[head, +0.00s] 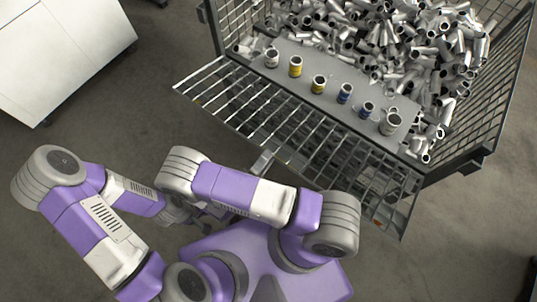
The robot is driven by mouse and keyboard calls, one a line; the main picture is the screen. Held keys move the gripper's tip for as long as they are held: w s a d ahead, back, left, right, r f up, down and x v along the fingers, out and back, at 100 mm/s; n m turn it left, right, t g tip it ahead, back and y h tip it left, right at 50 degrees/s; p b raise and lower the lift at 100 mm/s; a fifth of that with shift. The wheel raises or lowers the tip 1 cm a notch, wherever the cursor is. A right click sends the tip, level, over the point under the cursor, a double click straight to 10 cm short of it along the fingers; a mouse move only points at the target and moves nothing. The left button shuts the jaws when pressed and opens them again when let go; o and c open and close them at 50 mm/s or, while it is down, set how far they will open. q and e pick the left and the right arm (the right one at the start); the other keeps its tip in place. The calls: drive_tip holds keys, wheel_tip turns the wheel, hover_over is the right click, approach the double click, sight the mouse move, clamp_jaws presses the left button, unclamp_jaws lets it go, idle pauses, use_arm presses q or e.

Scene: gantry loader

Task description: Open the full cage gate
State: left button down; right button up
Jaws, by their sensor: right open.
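The cage gate (312,148) is the wire-mesh panel on the cage's near side. It is tilted out and down toward me from the cage front. My right gripper (266,158) is by the middle of the gate's near edge, partly hidden under my own arm. It is open; whether it touches the edge I cannot tell. The cage (507,85) is full of loose metal tubes (400,40). My left arm reaches in from the left, and its gripper is hidden behind my right arm.
Several small cans, white, yellow and blue, stand in a row on a grey board (325,98) just inside the gate. A white cabinet (60,50) stands at the upper left. The floor (165,110) between cabinet and cage is clear.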

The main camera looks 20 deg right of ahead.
drive_tip(key=shift+s+a+f, duration=0.2)
drive_tip(key=shift+a, duration=0.2)
drive_tip(key=shift+s, duration=0.1)
idle(0.4)
drive_tip(key=shift+s+f, duration=0.1)
